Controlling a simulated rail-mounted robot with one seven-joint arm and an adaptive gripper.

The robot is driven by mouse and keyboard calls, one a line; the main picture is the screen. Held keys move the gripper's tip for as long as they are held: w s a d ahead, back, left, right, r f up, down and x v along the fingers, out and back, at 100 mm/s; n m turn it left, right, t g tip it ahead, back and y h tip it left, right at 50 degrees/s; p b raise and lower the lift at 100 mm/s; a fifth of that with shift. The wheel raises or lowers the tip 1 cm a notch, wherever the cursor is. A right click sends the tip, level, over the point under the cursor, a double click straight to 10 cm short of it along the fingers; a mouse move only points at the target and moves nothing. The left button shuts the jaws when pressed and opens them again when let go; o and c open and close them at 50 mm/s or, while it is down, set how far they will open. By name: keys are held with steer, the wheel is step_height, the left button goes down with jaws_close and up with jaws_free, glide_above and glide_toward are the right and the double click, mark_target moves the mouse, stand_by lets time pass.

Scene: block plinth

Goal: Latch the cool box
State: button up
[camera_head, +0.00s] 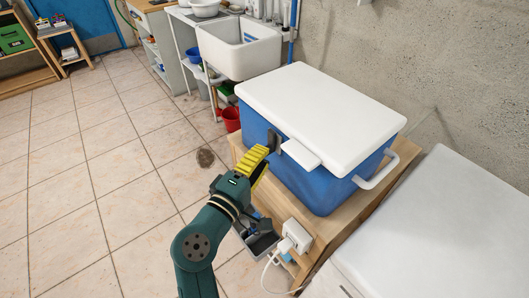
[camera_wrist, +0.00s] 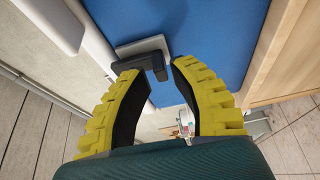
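The cool box (camera_head: 322,185) is a blue box standing on a wooden plinth. Its white lid (camera_head: 325,110) lies over the top; I cannot tell whether it is fully seated. A white tab (camera_head: 298,154) juts from the lid's front edge, and a white flap also shows in the wrist view (camera_wrist: 52,20). A dark latch piece (camera_wrist: 142,63) sits on a pale plate against the blue front wall. My gripper (camera_head: 266,158) is at the front of the box, left of the tab. In the wrist view its yellow fingers (camera_wrist: 157,72) are apart, with the latch piece at their tips; contact is unclear.
The wooden plinth (camera_head: 402,163) has a grey bin (camera_head: 262,243) and a white socket box (camera_head: 297,236) with a cable below my gripper. A white surface (camera_head: 440,230) stands close on the right. A sink (camera_head: 240,48) is behind. The tiled floor (camera_head: 90,150) at left is clear.

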steer(key=v, duration=1)
steer(key=shift+s, duration=0.2)
steer(key=shift+f, duration=0.1)
steer(key=d+r+m+t+y+p, duration=0.1)
steer(key=d+r+m+y+p, duration=0.25)
steer(key=d+r+m, duration=0.75)
steer(key=s+d+r+m+t+y+p, duration=0.1)
steer(key=s+d+r+t+y, duration=0.2)
steer(key=r, duration=0.6)
steer(key=s+r+m+t+y+p, duration=0.15)
steer(key=s+r, duration=0.25)
steer(key=r, duration=0.4)
step_height(320, 180, up, 37)
steer(key=p, duration=3.7)
steer(key=shift+w+n+t+p, duration=0.25)
steer(key=shift+n+t+p, duration=0.1)
steer(key=shift+r, duration=0.1)
